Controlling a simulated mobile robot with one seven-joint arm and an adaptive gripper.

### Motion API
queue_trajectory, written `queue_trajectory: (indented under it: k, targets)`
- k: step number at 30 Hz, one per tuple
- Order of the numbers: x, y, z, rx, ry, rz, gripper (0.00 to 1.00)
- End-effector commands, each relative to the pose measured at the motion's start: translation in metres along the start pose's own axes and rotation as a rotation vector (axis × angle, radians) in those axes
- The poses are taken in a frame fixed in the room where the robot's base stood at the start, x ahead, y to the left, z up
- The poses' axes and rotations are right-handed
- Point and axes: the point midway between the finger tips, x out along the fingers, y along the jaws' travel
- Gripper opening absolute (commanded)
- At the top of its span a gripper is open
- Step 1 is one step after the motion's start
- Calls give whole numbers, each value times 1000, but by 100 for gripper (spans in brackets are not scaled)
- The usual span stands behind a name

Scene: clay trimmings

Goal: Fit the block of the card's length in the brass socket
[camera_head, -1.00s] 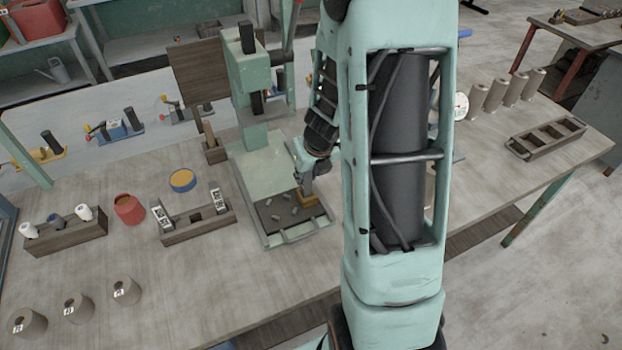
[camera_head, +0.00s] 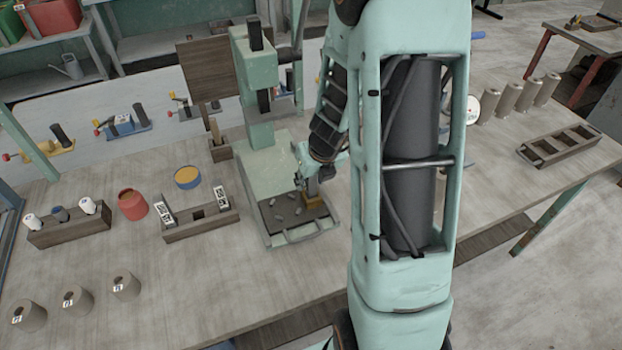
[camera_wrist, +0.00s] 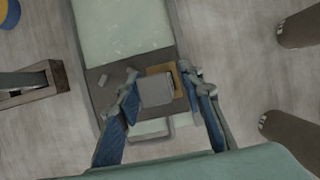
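The brass socket (camera_head: 314,203) sits on the dark tray of the green press, at its right side. It also shows in the wrist view (camera_wrist: 179,84). A grey block (camera_wrist: 155,91) stands upright at the socket; how deep it sits cannot be told. It also shows in the head view (camera_head: 312,187). My gripper (camera_wrist: 158,83) is over the socket, its blue-padded fingers on either side of the block. Narrow gaps show between the fingers and the block, so it looks open. I cannot make out a card giving a length.
The green press (camera_head: 262,165) rises behind the tray, with several small grey trimmings (camera_head: 283,208) on it. To the left are a wooden rack (camera_head: 200,224) with labelled pieces, a red pot (camera_head: 132,204) and a yellow-topped blue tin (camera_head: 187,178). Grey cylinders (camera_head: 75,299) stand front left.

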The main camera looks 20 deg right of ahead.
Motion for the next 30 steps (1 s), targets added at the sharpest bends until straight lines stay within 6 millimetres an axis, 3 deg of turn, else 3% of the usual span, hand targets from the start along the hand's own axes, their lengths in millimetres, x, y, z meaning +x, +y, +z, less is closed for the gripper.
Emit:
queue_trajectory:
  k: [7,19,30]
  targets:
    - [-14,0,3,-1,-1,-1,35]
    - [-102,0,4,-1,-3,0,35]
    - [-123,0,1,0,0,1,35]
